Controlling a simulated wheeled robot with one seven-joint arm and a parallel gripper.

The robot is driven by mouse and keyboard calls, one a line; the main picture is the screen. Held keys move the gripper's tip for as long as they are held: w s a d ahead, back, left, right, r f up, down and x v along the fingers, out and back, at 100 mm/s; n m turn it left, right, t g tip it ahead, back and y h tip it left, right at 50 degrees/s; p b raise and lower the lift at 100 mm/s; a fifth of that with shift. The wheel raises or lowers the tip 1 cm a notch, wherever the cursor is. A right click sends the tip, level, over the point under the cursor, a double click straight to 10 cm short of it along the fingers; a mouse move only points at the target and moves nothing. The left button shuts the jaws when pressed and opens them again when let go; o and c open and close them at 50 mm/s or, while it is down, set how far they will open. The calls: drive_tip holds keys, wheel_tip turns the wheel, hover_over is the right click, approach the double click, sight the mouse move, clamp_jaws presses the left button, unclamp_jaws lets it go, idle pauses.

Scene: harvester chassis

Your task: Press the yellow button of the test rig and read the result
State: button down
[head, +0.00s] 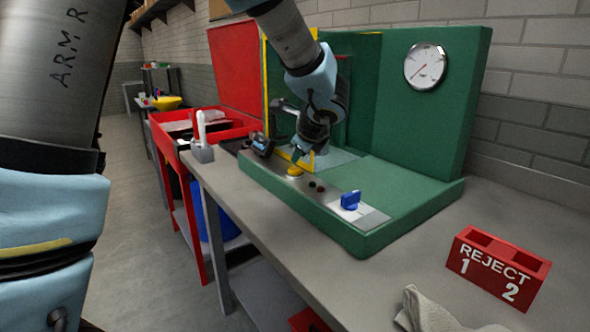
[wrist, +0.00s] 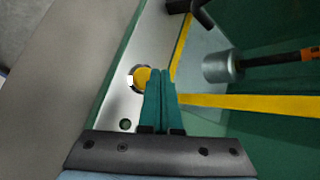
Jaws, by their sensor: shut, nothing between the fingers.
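The green test rig (head: 395,190) stands on the grey bench. Its yellow button (head: 295,171) sits on the metal front panel. In the wrist view the button (wrist: 142,77) shows just left of my fingertips, partly covered by a finger. My gripper (head: 298,156) is shut and empty, pointing down over the panel close to the button. Its teal fingers (wrist: 174,84) lie together in the wrist view. I cannot tell whether they touch the button. Two small round lamps (head: 316,186) look dark. The white gauge (head: 425,66) has its needle toward the lower left.
A blue knob (head: 350,200) is on the panel's right end. A red two-slot REJECT box (head: 498,266) and a pale cloth (head: 436,314) lie at the bench's right front. A grey cylinder (wrist: 222,65) on a rod is right of my fingers. A red tray cart (head: 165,130) stands left.

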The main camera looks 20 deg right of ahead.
sight(297, 170)
drive_tip(key=shift+f, duration=0.1)
idle(0.3)
drive_tip(key=shift+f+b, duration=0.3)
drive_tip(key=shift+b, duration=0.25)
drive_tip(key=shift+f+b, duration=0.5)
drive_tip(key=shift+b, duration=0.05)
idle(0.5)
drive_tip(key=shift+r, duration=0.1)
drive_tip(key=shift+r+p, duration=0.7)
drive_tip(key=shift+r, duration=0.1)
drive_tip(key=shift+r, duration=0.15)
drive_tip(key=shift+r+p, duration=1.9)
drive_tip(key=shift+r, duration=0.45)
